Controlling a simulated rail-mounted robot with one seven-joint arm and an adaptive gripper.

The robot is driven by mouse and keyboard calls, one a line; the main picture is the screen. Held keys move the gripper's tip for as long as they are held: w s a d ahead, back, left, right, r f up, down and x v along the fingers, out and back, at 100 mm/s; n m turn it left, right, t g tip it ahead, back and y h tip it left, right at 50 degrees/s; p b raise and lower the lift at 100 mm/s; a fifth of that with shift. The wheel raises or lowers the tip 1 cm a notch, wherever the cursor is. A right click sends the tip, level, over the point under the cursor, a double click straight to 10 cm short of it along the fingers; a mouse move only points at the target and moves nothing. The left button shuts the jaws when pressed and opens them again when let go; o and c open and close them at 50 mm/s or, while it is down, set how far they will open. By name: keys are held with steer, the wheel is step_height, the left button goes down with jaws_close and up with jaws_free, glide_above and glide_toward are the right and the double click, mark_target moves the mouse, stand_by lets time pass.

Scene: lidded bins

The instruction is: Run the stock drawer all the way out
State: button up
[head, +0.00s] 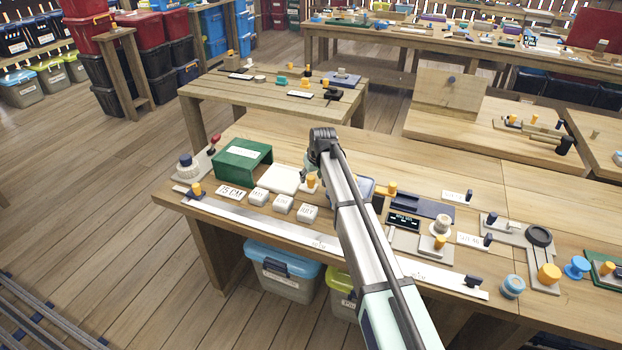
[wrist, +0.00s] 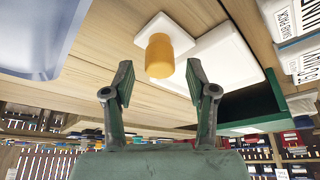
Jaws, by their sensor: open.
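The green housing (head: 243,157) stands at the left of the near bench, with a small label on top too small to read. A white drawer-like tray (head: 284,179) shows at its right side, apparently the stock drawer; I cannot tell how far out it is. An orange knob (head: 312,181) sits at the tray's right end, partly hidden by my gripper (head: 307,172). In the wrist view the knob (wrist: 158,57) stands on a white block against the white tray (wrist: 228,62). My gripper (wrist: 160,72) is open, its fingertips on either side of the knob, not visibly touching it.
White labelled blocks (head: 283,204) and a long white rail (head: 275,229) lie along the bench's front. A blue tray (head: 366,188) stands right of my arm. Several small fixtures with knobs, including a dark panel (head: 403,221), fill the right side.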

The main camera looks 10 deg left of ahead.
steer(key=v, duration=1)
steer(key=shift+d, duration=0.1)
